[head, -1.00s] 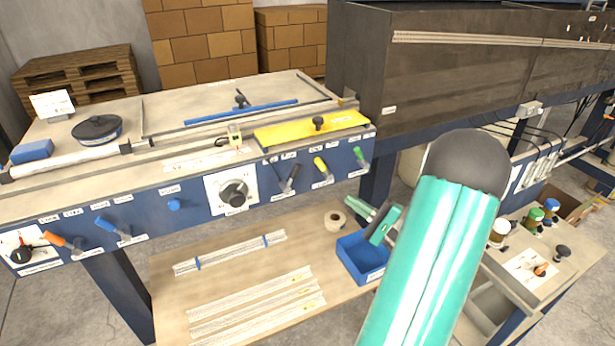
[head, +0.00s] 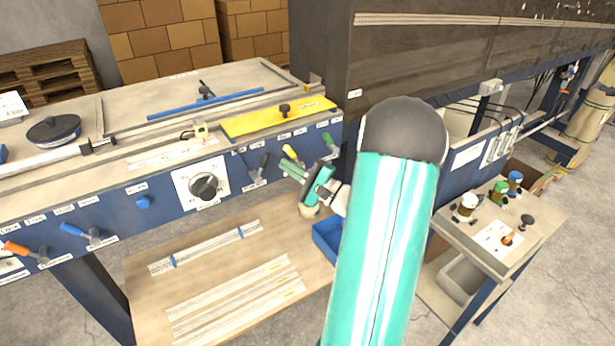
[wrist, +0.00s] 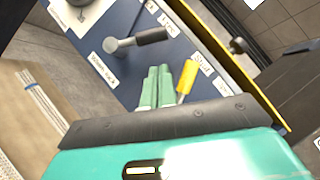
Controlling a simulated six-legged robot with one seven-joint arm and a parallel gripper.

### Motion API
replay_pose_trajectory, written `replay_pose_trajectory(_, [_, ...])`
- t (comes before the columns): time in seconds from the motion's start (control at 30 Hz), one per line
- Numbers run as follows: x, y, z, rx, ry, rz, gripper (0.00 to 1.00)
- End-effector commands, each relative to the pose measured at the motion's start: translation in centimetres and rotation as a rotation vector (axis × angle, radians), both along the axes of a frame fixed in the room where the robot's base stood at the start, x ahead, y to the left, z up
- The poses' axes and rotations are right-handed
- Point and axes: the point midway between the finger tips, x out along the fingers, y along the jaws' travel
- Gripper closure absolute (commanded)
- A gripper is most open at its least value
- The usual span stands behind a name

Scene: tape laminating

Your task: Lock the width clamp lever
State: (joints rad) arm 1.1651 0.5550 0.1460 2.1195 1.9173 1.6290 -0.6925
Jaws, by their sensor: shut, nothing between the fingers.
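Several levers sit on the blue front panel (head: 115,215) of the bench. A dark grey lever (head: 261,166), a yellow lever (head: 290,150) and a green lever (head: 328,141) stand at its right end. Their labels are too small to read, so I cannot tell which is the width clamp lever. My gripper (head: 287,166) is shut and empty in front of the panel, between the grey and yellow levers. In the wrist view the gripper fingertips (wrist: 157,72) are side by side, close to the yellow lever (wrist: 193,75), contact unclear. The grey lever (wrist: 140,40) is above left, apart.
A black knob (head: 203,186) on a white plate is left of the grey lever. A yellow plate (head: 278,116) lies on the bench top above. A blue bin (head: 327,238) and tape roll (head: 309,211) sit on the lower shelf, partly hidden by my arm.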

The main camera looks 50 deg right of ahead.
Motion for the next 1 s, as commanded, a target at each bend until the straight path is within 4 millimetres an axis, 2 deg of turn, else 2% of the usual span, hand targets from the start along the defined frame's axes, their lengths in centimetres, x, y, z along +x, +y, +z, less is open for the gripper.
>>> replay_pose_trajectory(0.1, [0.6, 1.3, 0.9, -0.001, -0.001, 0.001, 1.00])
replay_pose_trajectory(0.23, [1.0, 2.0, 1.3, 0.000, 0.000, 0.001, 1.00])
replay_pose_trajectory(1.0, [1.1, 2.3, 1.7, -0.056, 0.015, -0.001, 1.00])
